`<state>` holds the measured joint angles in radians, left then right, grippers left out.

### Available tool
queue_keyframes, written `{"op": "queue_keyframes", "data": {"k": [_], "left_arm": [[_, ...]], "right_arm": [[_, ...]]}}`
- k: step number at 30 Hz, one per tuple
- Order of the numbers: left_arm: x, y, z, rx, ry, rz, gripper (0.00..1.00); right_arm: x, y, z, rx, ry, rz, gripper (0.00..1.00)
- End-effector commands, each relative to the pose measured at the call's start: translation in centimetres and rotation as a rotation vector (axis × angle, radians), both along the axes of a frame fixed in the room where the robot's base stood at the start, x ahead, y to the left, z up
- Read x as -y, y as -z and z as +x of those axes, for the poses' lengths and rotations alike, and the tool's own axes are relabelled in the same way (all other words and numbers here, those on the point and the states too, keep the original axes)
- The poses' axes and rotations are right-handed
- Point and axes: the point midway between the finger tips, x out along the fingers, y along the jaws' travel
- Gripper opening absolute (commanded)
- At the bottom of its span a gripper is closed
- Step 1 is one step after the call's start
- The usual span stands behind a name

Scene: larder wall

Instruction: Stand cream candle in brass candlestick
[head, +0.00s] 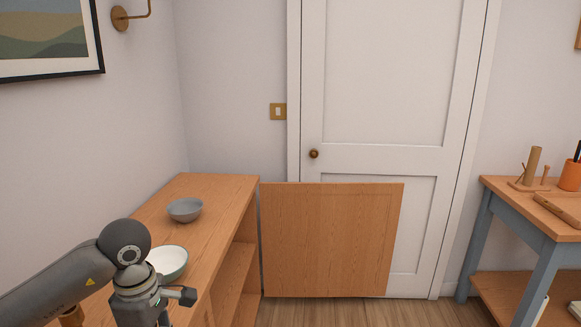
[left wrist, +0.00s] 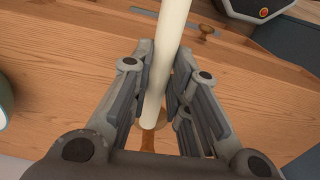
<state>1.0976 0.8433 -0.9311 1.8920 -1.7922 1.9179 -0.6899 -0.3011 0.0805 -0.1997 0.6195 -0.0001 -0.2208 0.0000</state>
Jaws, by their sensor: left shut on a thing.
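My left gripper (left wrist: 160,88) is shut on the cream candle (left wrist: 168,45), a long pale rod running up out of the left wrist view. Its lower end is at a round brown-gold piece (left wrist: 158,120) with a stem below, which looks like the brass candlestick. I cannot tell whether the candle's end sits in it or just in front of it. In the head view my left arm covers this part of the counter, and the candle does not show. My right gripper is not in view.
The wooden counter (head: 222,190) holds a grey bowl (head: 185,210) and a white bowl (head: 168,262) close by my left arm. An open cabinet door (head: 330,240) stands out beyond the counter. A blue-legged table (head: 480,230) is at right.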

Motion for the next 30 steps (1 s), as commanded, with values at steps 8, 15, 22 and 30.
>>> {"op": "queue_keyframes", "data": {"k": [8,15,22,30], "left_arm": [[2.3,1.7,-3.8,-0.002,0.625,-0.001,0.00],[4.0,2.8,-7.1,-0.001,1.142,0.000,0.00],[4.9,3.4,-9.2,0.000,1.461,0.001,0.00],[5.2,3.5,-9.7,0.000,1.547,0.000,0.00]], "right_arm": [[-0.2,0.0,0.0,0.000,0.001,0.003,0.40],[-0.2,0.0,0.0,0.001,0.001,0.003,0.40],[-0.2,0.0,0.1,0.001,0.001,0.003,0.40],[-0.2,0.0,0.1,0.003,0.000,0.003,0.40]]}}
